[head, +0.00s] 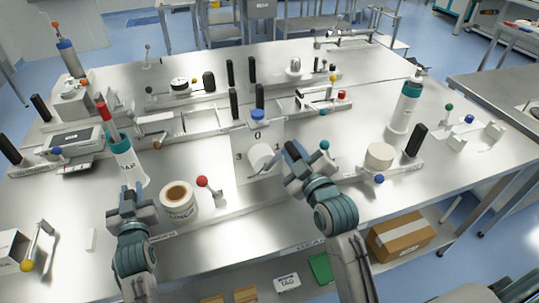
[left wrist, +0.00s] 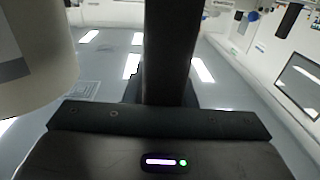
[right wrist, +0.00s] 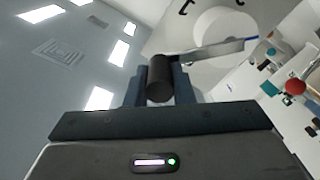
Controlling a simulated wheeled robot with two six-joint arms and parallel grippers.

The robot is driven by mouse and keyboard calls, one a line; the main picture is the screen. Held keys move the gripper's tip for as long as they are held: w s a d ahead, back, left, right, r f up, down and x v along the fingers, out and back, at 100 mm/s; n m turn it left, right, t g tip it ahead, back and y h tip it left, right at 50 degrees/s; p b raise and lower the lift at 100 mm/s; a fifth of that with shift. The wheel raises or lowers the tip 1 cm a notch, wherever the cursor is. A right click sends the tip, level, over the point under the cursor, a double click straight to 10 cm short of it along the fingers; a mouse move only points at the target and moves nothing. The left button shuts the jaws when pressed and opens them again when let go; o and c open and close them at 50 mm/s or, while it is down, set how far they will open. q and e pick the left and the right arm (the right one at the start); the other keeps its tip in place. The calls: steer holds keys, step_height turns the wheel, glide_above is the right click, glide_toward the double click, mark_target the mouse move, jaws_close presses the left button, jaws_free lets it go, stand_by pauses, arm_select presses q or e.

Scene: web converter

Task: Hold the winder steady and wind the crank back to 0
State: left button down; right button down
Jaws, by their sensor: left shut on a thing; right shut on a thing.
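The winder's upright dial plate (head: 241,170) stands mid-table, with 0 at its top, 3 at left and a white hub (head: 262,158) at its middle. My right gripper (head: 293,157) is beside the hub on its right, shut on the crank's dark knob (right wrist: 160,78). The crank's silver arm (right wrist: 212,52) runs from the knob to the hub. My left gripper (head: 133,197) is at the near left, shut on a dark upright bar (left wrist: 168,50). In the head view this bar is hidden, so I cannot tell how it joins the winder.
A liner roll (head: 179,200) and a red-knobbed lever (head: 203,182) stand between my grippers. A white bottle with a teal collar (head: 126,160) stands behind my left gripper. A yellow-tipped crank (head: 33,250) is at the left edge. A white cylinder (head: 379,157) stands right of my right gripper.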

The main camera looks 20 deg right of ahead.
steer(key=shift+s+a+r+n, duration=0.1)
steer(key=shift+a+r+n, duration=0.45)
steer(key=shift+a+n, duration=0.35)
steer(key=shift+a+r+n, duration=0.5)
steer(key=shift+a+n, duration=0.25)
steer(key=shift+n, duration=0.15)
steer(key=c, duration=1.3)
jaws_free()
steer(key=shift+a, duration=0.1)
steer(key=shift+o, duration=0.2)
steer(key=shift+f, duration=0.1)
steer(key=s, duration=0.8)
steer(key=shift+d, duration=0.25)
